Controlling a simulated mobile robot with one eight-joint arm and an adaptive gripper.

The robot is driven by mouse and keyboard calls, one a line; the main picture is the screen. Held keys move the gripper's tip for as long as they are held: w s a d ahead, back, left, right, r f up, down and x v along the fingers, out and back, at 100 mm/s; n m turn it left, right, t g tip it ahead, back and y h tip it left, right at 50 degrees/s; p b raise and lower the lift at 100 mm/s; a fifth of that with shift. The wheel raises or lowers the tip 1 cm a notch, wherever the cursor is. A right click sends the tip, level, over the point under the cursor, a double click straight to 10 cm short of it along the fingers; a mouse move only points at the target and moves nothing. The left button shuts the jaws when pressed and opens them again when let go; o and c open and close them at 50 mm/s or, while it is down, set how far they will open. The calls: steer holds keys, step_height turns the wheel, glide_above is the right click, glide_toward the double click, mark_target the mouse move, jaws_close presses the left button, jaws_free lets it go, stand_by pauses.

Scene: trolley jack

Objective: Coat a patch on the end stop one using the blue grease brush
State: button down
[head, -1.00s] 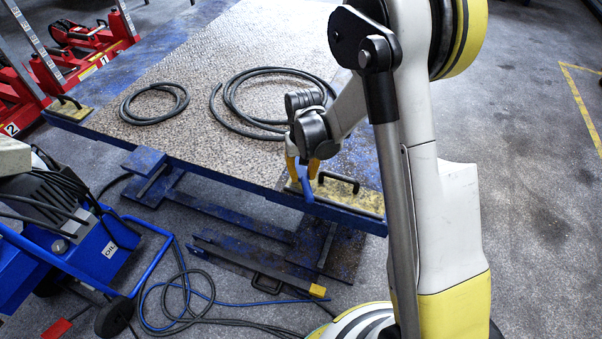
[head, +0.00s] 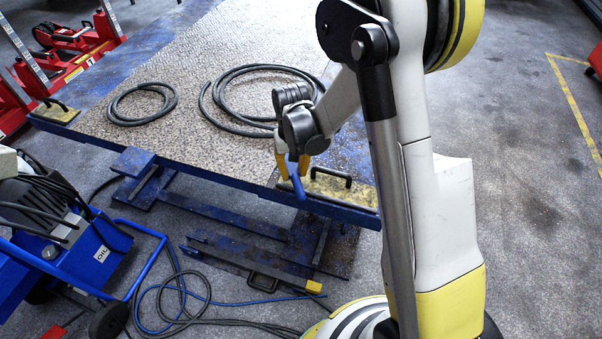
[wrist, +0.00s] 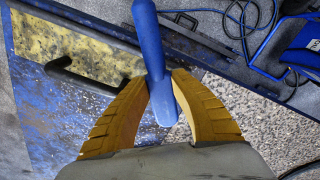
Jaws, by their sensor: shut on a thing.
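My gripper (head: 293,174) is shut on the blue grease brush (head: 298,190), which also shows between the yellow fingers in the wrist view (wrist: 150,38). The brush's bristle end is not clearly seen. Two worn yellow end stops with black handles sit on the blue lift table: a right one (head: 362,194) at the near right corner and a left one (head: 42,115) at the left corner. I cannot read which is one. The gripper is at the left end of the right end stop, whose yellow face shows in the wrist view (wrist: 65,48). Contact cannot be told.
Coiled black hoses (head: 142,104) lie on the lift's tread-plate deck (head: 190,75). A blue oil trolley (head: 95,250) stands at the lower left, with hoses trailing over the floor. Red jacks (head: 75,65) stand at the back left. Floor to the right is open.

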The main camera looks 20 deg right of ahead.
steer(key=shift+w+a, duration=0.25)
steer(key=shift+a, duration=0.15)
steer(key=shift+r+p, duration=1.9)
steer(key=shift+r, duration=1.15)
steer(key=shift+r+p, duration=1.05)
steer(key=shift+r, duration=0.5)
steer(key=shift+f, duration=0.1)
